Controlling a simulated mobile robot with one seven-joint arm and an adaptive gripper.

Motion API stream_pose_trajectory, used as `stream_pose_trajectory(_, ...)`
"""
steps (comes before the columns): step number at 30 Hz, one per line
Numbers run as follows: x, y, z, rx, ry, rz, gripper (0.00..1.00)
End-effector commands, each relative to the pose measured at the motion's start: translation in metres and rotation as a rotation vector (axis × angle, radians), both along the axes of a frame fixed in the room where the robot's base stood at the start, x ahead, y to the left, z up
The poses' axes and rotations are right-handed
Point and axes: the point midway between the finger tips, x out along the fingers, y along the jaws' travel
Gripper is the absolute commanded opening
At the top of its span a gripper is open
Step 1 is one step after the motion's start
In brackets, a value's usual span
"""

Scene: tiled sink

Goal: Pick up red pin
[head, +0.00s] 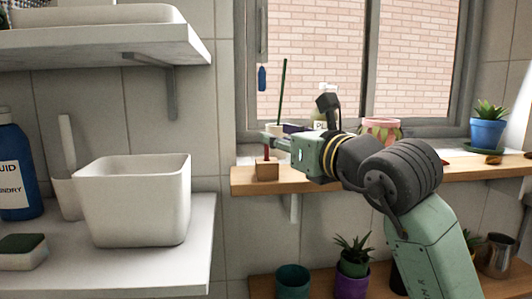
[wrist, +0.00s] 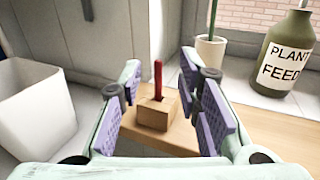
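The red pin (wrist: 158,78) stands upright in a small wooden block (wrist: 153,115) in the wrist view. In the head view the red pin (head: 266,152) shows just above the block (head: 266,172), near the left end of the wooden shelf. My gripper (wrist: 157,90) is open, its purple-padded fingers apart. In the wrist view the pin and block appear between the fingers, and nothing is held. In the head view my gripper (head: 272,143) is close to the pin at the shelf's left end; its fingertips are small there.
The wooden shelf (head: 450,174) runs below the window. A plant feed bottle (wrist: 286,55) and a white pot (wrist: 209,50) stand beyond the block. A white bin (head: 135,200) is on the left shelf. A potted plant (head: 488,130) stands at the right.

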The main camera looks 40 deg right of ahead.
Motion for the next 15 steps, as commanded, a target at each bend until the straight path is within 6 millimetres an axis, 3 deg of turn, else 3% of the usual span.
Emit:
stream_pose_trajectory(9,0.042,-0.005,-0.002,0.003,0.0,0.002,0.31)
stream_pose_trajectory(15,0.052,-0.007,-0.004,0.001,0.0,0.001,0.31)
